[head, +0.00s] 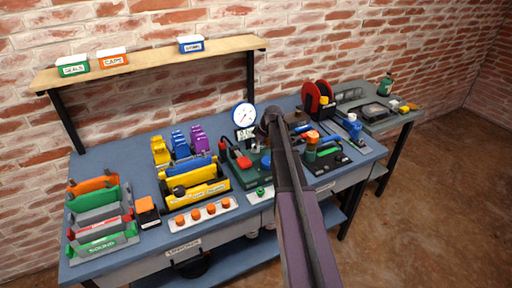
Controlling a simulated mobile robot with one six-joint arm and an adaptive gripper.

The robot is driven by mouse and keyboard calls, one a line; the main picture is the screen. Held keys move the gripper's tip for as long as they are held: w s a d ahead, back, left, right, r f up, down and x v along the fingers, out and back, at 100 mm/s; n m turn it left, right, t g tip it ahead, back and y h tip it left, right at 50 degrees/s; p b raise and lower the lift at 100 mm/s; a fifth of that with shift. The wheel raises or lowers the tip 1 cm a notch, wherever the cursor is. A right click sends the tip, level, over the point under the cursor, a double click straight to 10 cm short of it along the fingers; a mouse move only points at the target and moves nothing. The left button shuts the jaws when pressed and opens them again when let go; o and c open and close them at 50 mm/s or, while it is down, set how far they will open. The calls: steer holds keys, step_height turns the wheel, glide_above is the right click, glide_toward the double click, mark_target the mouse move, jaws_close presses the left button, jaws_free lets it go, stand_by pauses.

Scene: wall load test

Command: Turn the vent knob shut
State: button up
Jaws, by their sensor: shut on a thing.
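A green-based test rig (250,181) stands near the middle of the bench, with a white round gauge (243,115) at its back and a red lever (241,160) at its left. A small blue part that looks like the vent knob (266,161) shows at the rig's right side, partly covered by my arm. My gripper (261,149) is down at the rig beside this blue part. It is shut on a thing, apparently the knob. My dark arm hides most of the fingers and the contact, so the knob's turn angle cannot be read.
Left of the rig are yellow and blue holders (195,188) and a tray with several orange caps (203,214). Right of my arm is another green fixture (325,155) and a red reel (318,99). A wooden shelf (150,63) is on the wall.

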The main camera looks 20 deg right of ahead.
steer(key=shift+m, duration=0.4)
steer(key=m+h, duration=0.1)
steer(key=m, duration=0.2)
steer(key=shift+a+t, duration=0.1)
steer(key=shift+t, duration=0.3)
steer(key=m+h, duration=0.1)
steer(key=m, duration=0.1)
steer(key=m+h, duration=0.1)
steer(key=m, duration=0.2)
steer(key=shift+t, duration=0.3)
steer(key=m+h, duration=0.2)
steer(key=m, duration=0.3)
steer(key=shift+m+g+h, duration=0.6)
steer(key=shift+m+g, duration=0.1)
steer(key=shift+m, duration=1.2)
steer(key=o, duration=1.2)
steer(key=shift+c, duration=0.2)
steer(key=shift+n, duration=0.4)
